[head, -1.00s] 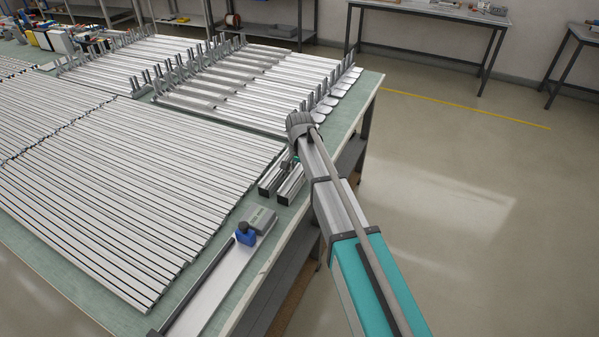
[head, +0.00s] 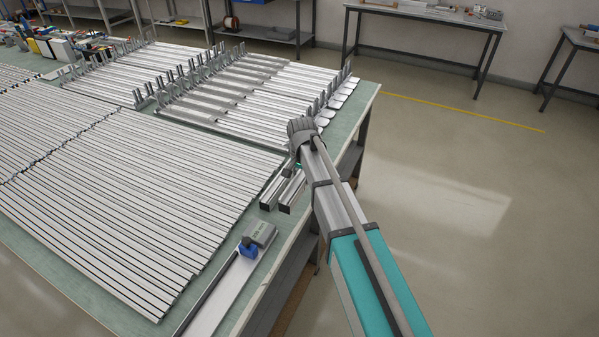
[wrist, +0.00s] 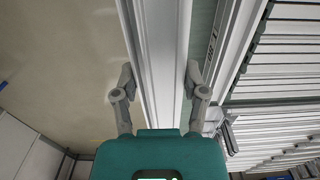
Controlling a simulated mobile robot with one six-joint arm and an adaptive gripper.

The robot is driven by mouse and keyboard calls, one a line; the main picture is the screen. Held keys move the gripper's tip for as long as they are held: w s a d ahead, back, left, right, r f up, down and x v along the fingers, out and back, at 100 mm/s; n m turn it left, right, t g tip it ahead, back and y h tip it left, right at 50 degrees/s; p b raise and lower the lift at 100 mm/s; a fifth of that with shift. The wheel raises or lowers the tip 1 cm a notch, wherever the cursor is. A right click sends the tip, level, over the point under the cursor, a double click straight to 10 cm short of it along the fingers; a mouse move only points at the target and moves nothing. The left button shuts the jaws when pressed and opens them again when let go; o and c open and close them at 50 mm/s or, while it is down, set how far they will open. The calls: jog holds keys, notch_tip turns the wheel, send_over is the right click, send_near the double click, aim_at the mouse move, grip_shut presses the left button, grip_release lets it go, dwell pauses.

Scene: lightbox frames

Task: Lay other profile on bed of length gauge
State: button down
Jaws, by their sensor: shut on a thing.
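Two short silver profiles with dark ends lie side by side near the table's right edge in the head view, the left one (head: 269,200) and the right one (head: 290,194). My gripper (wrist: 160,84) is shut on a silver profile (wrist: 158,45), which runs lengthwise between the fingers in the wrist view. It appears to be the right one; its far end is out of frame. In the head view my arm hides the fingertips. The length gauge has a pale bed (head: 222,297), a grey box (head: 262,235) and a blue block (head: 248,248), nearer the camera than the profiles.
Long profiles (head: 110,200) cover most of the green table (head: 358,100). Rows of upright grey brackets (head: 205,65) stand farther back. Open floor (head: 440,200) lies to the right, with benches at the wall. A slotted silver strip (wrist: 232,50) runs beside the held profile.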

jog(key=s+d+r+p, duration=0.2)
jog(key=s+r+p, duration=0.1)
jog(key=s, duration=0.5)
jog(key=shift+s+d+r, duration=0.4)
jog(key=shift+r, duration=0.25)
jog(key=shift+f, duration=0.2)
